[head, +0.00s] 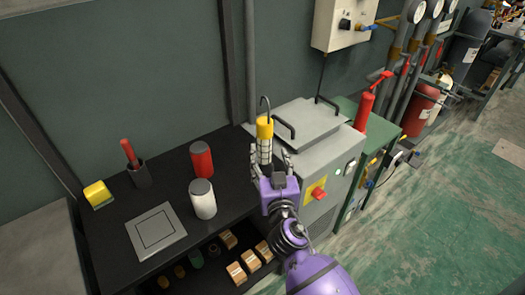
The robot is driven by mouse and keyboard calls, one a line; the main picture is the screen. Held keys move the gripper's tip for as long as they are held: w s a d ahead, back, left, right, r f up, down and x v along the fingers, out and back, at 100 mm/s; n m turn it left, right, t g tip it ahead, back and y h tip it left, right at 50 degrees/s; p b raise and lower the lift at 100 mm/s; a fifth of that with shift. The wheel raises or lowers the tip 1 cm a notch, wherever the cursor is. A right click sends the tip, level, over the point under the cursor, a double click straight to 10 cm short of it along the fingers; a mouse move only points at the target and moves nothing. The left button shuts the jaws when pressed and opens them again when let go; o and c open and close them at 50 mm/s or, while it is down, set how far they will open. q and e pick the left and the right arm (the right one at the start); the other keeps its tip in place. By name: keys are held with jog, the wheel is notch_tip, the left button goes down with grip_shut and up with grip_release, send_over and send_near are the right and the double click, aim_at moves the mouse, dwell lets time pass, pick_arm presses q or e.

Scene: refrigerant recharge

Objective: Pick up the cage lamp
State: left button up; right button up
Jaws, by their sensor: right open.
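The cage lamp (264,130) has a yellow upper body, a metal hook on top and a pale wire cage below. It stands upright at the right end of the black bench, beside the grey machine. My right gripper (270,157) is open at the lamp's lower part, with one fingertip on each side of the cage area. The lamp's base is partly hidden by the gripper, and I cannot tell whether the fingers touch it. My left gripper is not in view.
The black bench (110,212) also holds a red can (201,160), a white can (202,199), a grey square plate (156,231), a dark cup (140,176) with a red-handled tool, and a yellow block (98,194). The grey machine (310,140) stands close right.

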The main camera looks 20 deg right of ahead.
aim_at(266, 150)
jog(key=w, duration=0.3)
jog(key=w+p, duration=0.1)
jog(key=w, duration=0.1)
jog(key=shift+w+d+f, duration=0.15)
jog(key=shift+w+d, duration=0.05)
jog(key=shift+w, duration=0.2)
jog(key=shift+w+d+f, duration=0.1)
jog(key=shift+w+f, duration=0.05)
jog(key=shift+w, duration=0.15)
jog(key=shift+s, duration=0.1)
jog(key=shift+c, duration=0.5)
grip_shut()
